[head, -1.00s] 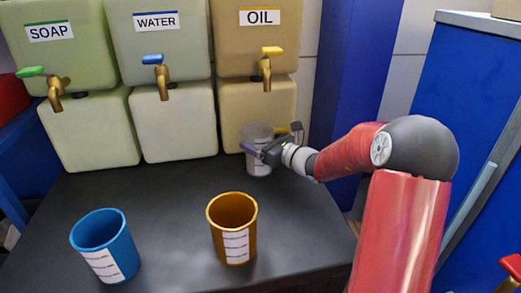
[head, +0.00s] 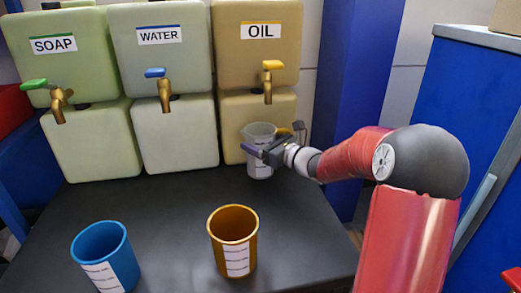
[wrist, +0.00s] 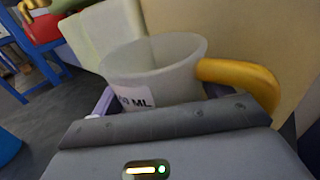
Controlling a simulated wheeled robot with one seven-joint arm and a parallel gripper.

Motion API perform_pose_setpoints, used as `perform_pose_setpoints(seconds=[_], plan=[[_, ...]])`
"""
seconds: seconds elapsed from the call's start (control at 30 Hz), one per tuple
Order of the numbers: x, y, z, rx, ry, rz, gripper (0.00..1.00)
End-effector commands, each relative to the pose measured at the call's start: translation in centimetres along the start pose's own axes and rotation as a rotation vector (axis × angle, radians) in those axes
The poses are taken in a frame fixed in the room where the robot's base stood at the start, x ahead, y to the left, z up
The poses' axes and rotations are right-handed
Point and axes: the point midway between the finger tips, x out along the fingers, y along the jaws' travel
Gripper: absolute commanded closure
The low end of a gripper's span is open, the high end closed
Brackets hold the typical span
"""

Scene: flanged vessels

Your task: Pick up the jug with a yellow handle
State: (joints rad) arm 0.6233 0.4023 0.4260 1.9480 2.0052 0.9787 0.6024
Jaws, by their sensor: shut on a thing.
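The jug (head: 260,136) is translucent and whitish with a white label, and stands upright below the oil tap at the back right of the table. In the wrist view the jug (wrist: 155,68) fills the middle, with its yellow handle (wrist: 240,80) on the right. My gripper (head: 262,153) reaches it from the right and is shut on the jug. In the wrist view one purple finger shows at the jug's left side; the other finger is mostly hidden. I cannot tell clearly whether the jug's base touches the table.
The oil container (head: 257,45), water container (head: 160,50) and soap container (head: 55,55) stand behind, with brass taps projecting forward. The oil tap (head: 267,85) hangs just above the jug. A blue cup (head: 105,255) and an orange cup (head: 232,240) stand at the front. The table's middle (head: 150,200) is clear.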

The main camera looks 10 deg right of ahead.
Motion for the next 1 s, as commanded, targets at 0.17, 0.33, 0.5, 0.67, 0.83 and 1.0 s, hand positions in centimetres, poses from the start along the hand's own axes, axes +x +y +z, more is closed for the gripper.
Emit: perform_pose_setpoints(seconds=[0.17, 0.33, 0.5, 0.67, 0.83, 1.0], plan=[[0.0, -0.1, 3.7, -0.006, -0.002, 0.0, 0.53], [-3.0, 2.1, 3.2, -0.001, 0.001, -0.002, 0.53], [-6.7, 4.8, 3.3, -0.002, 0.001, -0.003, 0.53], [-10.4, 7.7, 3.4, -0.002, 0.001, -0.003, 0.53], [-13.4, 9.9, 3.4, -0.002, 0.0, -0.003, 0.53], [-15.1, 11.1, 3.5, 0.0, -0.001, -0.002, 0.53]])
